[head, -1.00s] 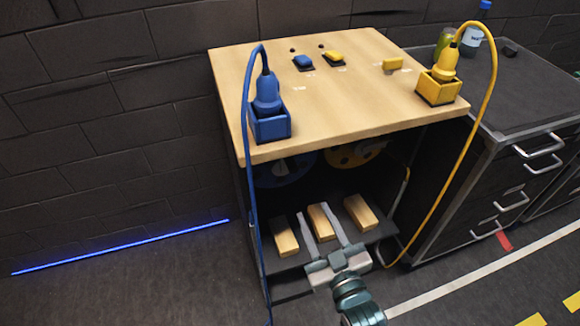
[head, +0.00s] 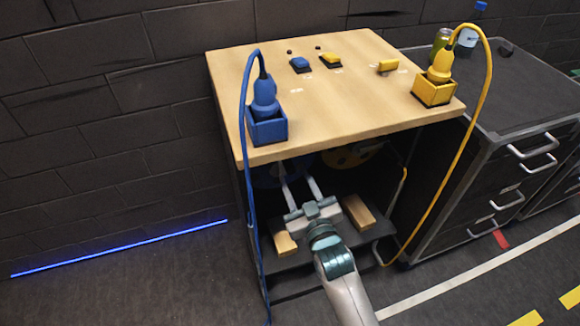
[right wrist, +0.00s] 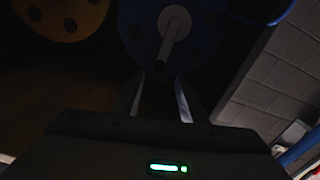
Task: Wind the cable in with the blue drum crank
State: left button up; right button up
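The blue drum (head: 264,178) is in the shadowed space under the wooden top, partly hidden by the top's front edge. In the right wrist view, the blue drum (right wrist: 138,32) has a pale hub with a grey crank handle (right wrist: 170,42) sticking out. My right gripper (head: 293,169) is open and reaches under the top toward the blue drum. In the right wrist view, its fingertips (right wrist: 160,84) are apart, close to the handle's end, and nothing is visibly gripped. The blue cable (head: 246,120) runs from the blue plug (head: 264,92) down the cabinet's left side. My left gripper is not visible.
A yellow drum (head: 345,157) sits beside the blue one. Wooden blocks (head: 358,212) lie on the low shelf under my right arm. The yellow cable (head: 478,120) hangs at the right. Blue (head: 300,65) and yellow (head: 330,61) buttons are on top.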

aim_at(290, 168)
jog(key=shift+x, duration=2.3)
grip_shut()
